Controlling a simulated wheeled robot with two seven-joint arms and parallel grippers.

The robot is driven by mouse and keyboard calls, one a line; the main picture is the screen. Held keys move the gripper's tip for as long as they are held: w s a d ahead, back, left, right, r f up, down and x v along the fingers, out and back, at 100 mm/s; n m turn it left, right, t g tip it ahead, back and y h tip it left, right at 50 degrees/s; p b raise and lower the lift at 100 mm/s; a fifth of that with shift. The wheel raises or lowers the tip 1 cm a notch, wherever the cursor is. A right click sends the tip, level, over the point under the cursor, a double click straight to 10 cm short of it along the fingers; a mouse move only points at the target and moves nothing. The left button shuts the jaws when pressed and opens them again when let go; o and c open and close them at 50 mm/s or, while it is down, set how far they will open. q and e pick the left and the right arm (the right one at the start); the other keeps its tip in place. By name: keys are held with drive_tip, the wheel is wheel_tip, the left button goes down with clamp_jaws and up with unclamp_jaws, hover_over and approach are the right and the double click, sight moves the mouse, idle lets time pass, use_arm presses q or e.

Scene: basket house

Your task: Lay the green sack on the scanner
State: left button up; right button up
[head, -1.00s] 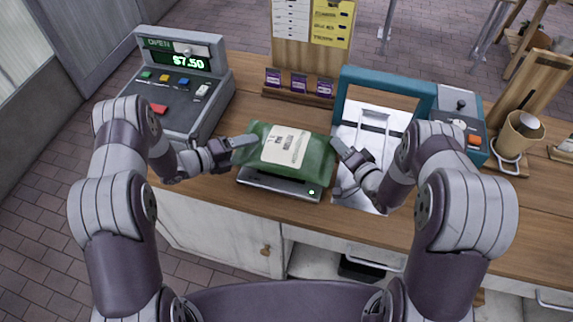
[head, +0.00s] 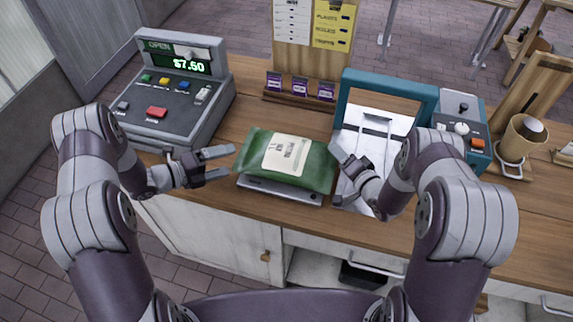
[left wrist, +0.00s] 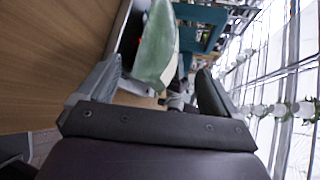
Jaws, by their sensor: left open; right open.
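The green sack (head: 308,161) with a pale label lies flat on top of the scanner (head: 285,190), a low grey slab near the counter's front edge. The sack covers most of the scanner, and the scanner's front edge shows below it. My left gripper (head: 228,163) is open and empty just left of the sack, apart from it. In the left wrist view the sack (left wrist: 158,45) stands beyond the open fingers (left wrist: 160,85). My right gripper (head: 337,170) is open at the sack's right end; whether it touches the sack I cannot tell.
A cash register (head: 175,90) reading $7.50 stands at the left. A teal-framed machine (head: 385,85) stands behind my right gripper. A wooden board with small purple packets (head: 300,86) is behind the sack. A cup on a stand (head: 522,138) is at the right.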

use_arm(q)
drive_tip(key=shift+s+a+r, duration=0.1)
drive_tip(key=shift+a, duration=0.1)
use_arm(e)
drive_tip(key=shift+d, duration=0.1)
use_arm(q)
drive_tip(key=shift+d, duration=0.1)
use_arm(e)
drive_tip(key=v, duration=1.2)
drive_tip(key=shift+f, duration=0.1)
